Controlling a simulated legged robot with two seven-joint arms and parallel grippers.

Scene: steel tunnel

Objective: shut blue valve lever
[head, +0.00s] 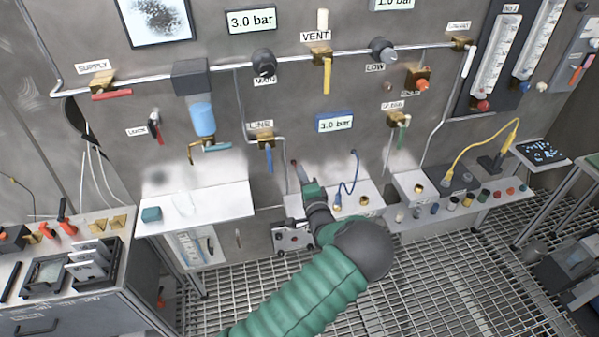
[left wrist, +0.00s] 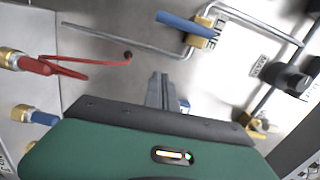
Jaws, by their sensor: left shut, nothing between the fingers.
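The blue valve lever (head: 269,158) hangs down from a brass valve (head: 263,139) under the LINE label on the grey wall. In the left wrist view the blue lever (left wrist: 185,24) shows near the top, beside its brass valve body (left wrist: 203,32). My left gripper (head: 296,164) is shut and empty, to the right of the lever and apart from it. In the left wrist view its closed fingertips (left wrist: 158,76) point toward the wall, below the lever in the picture. My right gripper is not in view.
A thin steel pipe (head: 286,172) runs down between the lever and my gripper. A blue hose (head: 350,186) rises from the white box below. A blue filter bowl (head: 202,118) hangs left of the lever. A red hose (left wrist: 95,62) shows in the left wrist view.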

